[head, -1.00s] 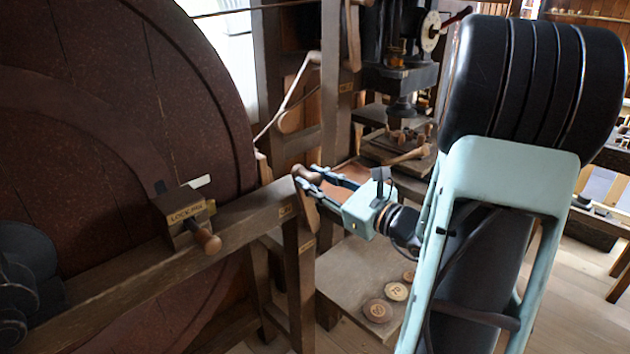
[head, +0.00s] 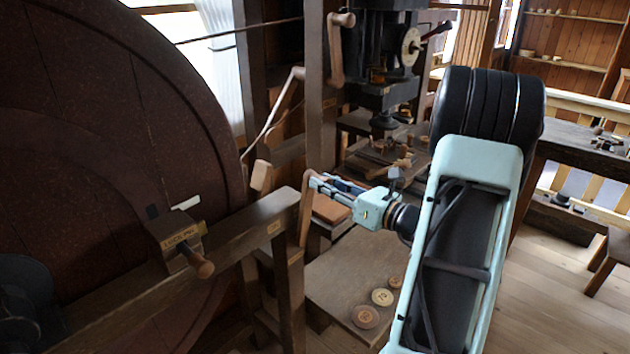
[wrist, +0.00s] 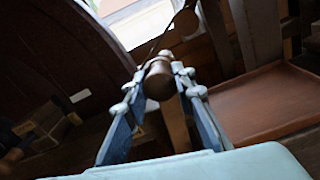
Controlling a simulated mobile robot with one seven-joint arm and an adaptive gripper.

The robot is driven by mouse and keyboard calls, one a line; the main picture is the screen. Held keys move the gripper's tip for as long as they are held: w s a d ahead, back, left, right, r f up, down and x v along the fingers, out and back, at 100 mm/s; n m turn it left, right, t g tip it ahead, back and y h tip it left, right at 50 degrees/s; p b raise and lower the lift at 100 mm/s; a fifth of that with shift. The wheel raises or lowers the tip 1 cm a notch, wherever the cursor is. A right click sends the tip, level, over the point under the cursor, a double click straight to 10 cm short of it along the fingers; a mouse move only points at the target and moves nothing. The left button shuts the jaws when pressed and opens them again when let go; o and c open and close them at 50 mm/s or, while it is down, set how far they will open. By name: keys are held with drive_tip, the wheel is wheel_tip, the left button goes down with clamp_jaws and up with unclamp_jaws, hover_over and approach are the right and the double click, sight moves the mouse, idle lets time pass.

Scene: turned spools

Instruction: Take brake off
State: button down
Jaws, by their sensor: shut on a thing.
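A wooden lever (head: 305,218) stands at the end of the dark timber rail beside the big dark red wheel (head: 110,110). I take it to be the brake lever. My gripper (head: 316,182) is shut on its top end. In the wrist view the round wooden knob (wrist: 158,80) sits between my fingertips. The lever leans to the right at its top. A pale wooden block (head: 262,176) sits near the wheel's rim; it looks a little apart from the rim, but the contact face is hard to see. My fingers hide part of the lever's top.
A box labelled LOCK PIN (head: 181,240) with a wooden knob (head: 203,267) sits on the rail to the left. A bench (head: 335,285) with round discs lies below my gripper. A dark press (head: 385,95) stands behind. Open floor lies at right.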

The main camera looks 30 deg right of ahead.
drive_tip(key=shift+w+d+f+m+p, duration=0.2)
drive_tip(key=shift+d+m, duration=0.15)
drive_tip(key=shift+d, duration=0.15)
drive_tip(key=shift+w+d+f+m+p, duration=0.1)
drive_tip(key=shift+w+d+m+p, duration=0.15)
drive_tip(key=shift+d, duration=0.3)
drive_tip(key=shift+w+d+f+m+p, duration=0.1)
drive_tip(key=shift+d+m+p, duration=0.05)
drive_tip(key=shift+d+m, duration=0.3)
drive_tip(key=shift+d, duration=0.1)
drive_tip(key=c, duration=1.6)
unclamp_jaws()
drive_tip(key=v, duration=1.2)
